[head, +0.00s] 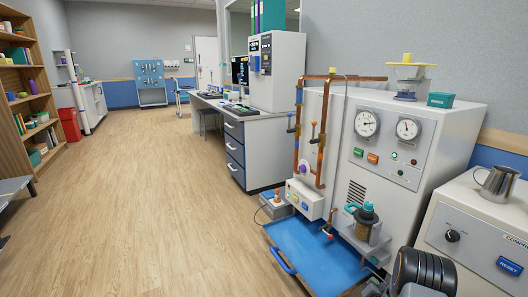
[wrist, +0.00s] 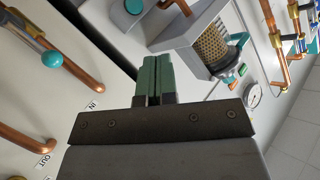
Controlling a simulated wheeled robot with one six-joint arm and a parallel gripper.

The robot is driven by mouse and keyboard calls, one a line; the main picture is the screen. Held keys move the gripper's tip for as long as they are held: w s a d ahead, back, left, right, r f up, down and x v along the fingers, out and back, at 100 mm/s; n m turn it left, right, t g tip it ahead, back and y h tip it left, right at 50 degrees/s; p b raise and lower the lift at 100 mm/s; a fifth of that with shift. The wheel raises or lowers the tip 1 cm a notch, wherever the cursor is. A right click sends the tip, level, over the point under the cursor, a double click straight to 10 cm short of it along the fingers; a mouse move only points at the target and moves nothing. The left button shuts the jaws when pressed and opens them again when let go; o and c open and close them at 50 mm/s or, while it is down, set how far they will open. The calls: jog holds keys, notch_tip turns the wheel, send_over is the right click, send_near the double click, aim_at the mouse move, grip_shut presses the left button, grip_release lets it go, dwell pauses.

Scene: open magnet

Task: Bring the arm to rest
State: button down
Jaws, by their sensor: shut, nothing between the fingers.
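My gripper (wrist: 151,73) shows in the wrist view with its two green fingers pressed together and nothing between them. Its dark mounting bar crosses the lower middle of that view. In the head view I cannot make out the gripper's fingers.
Copper pipes (wrist: 75,70) marked IN and OUT run at the left of the wrist view; a gauge (wrist: 252,96) is at right. The wooden floor (head: 150,200) is clear at left.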

jog(key=s+a+r+n+g+y+p, duration=0.15)
jog(key=a+r+p, duration=0.35)
jog(key=r, duration=0.7)
jog(key=a+r+n+g+p, duration=0.1)
jog(key=a+r+g+p, duration=0.15)
jog(key=r+p, duration=0.7)
jog(key=s+a+r+n+g+y+p, duration=0.1)
jog(key=a+r+n+p, duration=0.2)
jog(key=r, duration=1.2)
jog(key=s+a+r+n+g+p, duration=0.1)
jog(key=s+a+r+p, duration=0.3)
jog(key=s+r, duration=0.4)
jog(key=s+a+r+n+g+y+p, duration=0.1)
jog(key=s+a+r+g+p, duration=0.2)
jog(key=s+a+r+p, duration=0.2)
jog(key=s+a+r+n+g+p, duration=0.1)
jog(key=s+a+r+n+p, duration=0.1)
jog(key=s+a+r+p, duration=0.2)
jog(key=s+r+p, duration=0.3)
jog(key=s+r, duration=0.3)
jog(key=r, duration=0.2)
jog(key=shift+s+a+g+y, duration=0.35)
jog(key=shift+g, duration=0.05)
